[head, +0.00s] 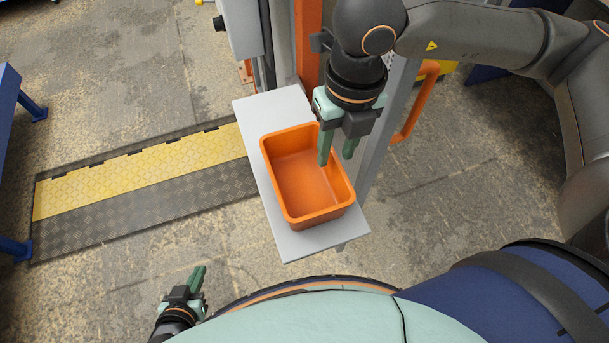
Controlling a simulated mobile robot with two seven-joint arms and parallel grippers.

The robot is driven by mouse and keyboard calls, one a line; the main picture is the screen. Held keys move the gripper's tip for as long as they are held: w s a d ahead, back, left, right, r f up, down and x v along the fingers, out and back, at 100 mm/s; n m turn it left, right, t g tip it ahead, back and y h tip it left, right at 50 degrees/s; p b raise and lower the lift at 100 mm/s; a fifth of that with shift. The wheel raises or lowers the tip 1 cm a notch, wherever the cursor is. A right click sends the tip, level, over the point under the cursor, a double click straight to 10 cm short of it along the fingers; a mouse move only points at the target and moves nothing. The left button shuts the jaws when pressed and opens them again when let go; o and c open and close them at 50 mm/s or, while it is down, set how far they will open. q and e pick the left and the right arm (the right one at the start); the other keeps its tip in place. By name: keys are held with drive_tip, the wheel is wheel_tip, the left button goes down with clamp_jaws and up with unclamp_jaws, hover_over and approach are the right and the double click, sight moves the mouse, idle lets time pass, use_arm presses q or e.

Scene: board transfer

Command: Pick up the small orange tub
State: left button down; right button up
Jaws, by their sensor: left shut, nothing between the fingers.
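The small orange tub (303,185) is an open, empty, rectangular tub standing upright on a light grey shelf (262,125). My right gripper (336,160) is above the tub's right wall with its fingers apart. In the picture one finger lies on the inner side of the right rim and the other on the outer side. I cannot tell how far down they reach or whether they touch the wall. My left gripper (198,280) is shut and empty at the lower left, apart from the tub and shelf.
An orange post (308,45) and a grey box (240,28) stand behind the shelf. An orange curved handle (415,105) is right of my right gripper. A black and yellow floor mat (140,185) lies to the left. A blue frame (12,100) is at the far left.

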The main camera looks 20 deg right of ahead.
sight(328, 176)
drive_tip(key=f, duration=0.3)
drive_tip(key=f+p, duration=0.1)
drive_tip(key=f, duration=0.1)
drive_tip(key=shift+w+a, duration=0.1)
drive_tip(key=shift+a, duration=0.2)
drive_tip(key=shift+c, duration=0.4)
clamp_jaws()
idle(0.6)
